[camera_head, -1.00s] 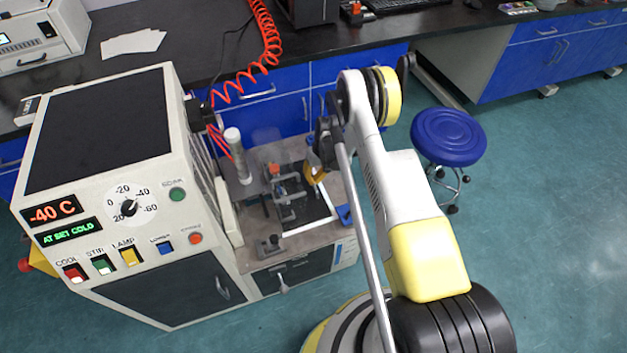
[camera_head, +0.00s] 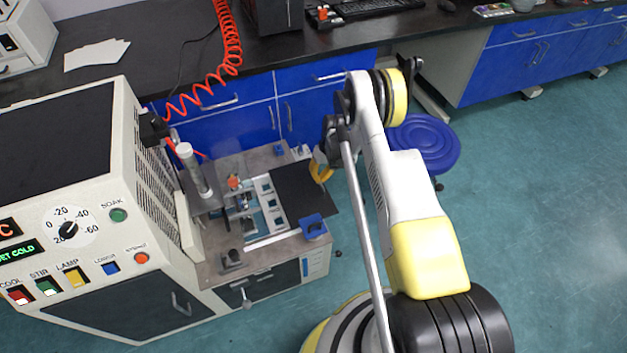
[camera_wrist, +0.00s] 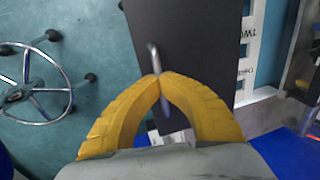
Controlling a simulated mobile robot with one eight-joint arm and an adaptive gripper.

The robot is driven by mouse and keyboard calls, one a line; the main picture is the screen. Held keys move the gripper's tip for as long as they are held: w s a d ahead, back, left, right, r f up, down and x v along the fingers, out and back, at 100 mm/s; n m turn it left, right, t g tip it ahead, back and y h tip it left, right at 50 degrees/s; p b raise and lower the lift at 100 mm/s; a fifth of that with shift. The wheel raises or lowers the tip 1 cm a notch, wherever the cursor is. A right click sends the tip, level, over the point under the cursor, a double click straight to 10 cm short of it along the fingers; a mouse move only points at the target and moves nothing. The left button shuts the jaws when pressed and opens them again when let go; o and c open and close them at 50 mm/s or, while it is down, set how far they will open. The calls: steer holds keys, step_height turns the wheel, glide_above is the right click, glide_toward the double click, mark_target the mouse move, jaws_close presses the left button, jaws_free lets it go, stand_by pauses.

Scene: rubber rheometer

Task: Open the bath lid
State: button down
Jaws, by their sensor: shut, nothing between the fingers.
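The bath lid (camera_head: 303,192) is a flat dark panel at the right of the low bench top. It lies right of the bath opening (camera_head: 267,205), where a white frame and blue-grey compartments show uncovered. In the wrist view the lid (camera_wrist: 200,45) fills the top middle, with a metal bar handle (camera_wrist: 154,58) on it. My gripper (camera_wrist: 158,78) has its yellow fingertips together at the near end of this handle; whether they touch it I cannot tell. In the head view my gripper (camera_head: 321,167) is at the lid's far right edge, partly hidden by my arm.
The cream control cabinet (camera_head: 75,190) stands left of the bench top. A clear upright tube (camera_head: 194,168) and clamp parts (camera_head: 238,200) stand left of the opening. A blue block (camera_head: 313,226) sits at the front right corner. A blue stool (camera_head: 425,145) stands behind my arm.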

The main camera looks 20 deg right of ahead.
steer(key=shift+d, duration=0.25)
steer(key=c, duration=1.5)
jaws_free()
step_height(320, 180, up, 12)
steer(key=d, duration=0.2)
steer(key=shift+d+f, duration=0.1)
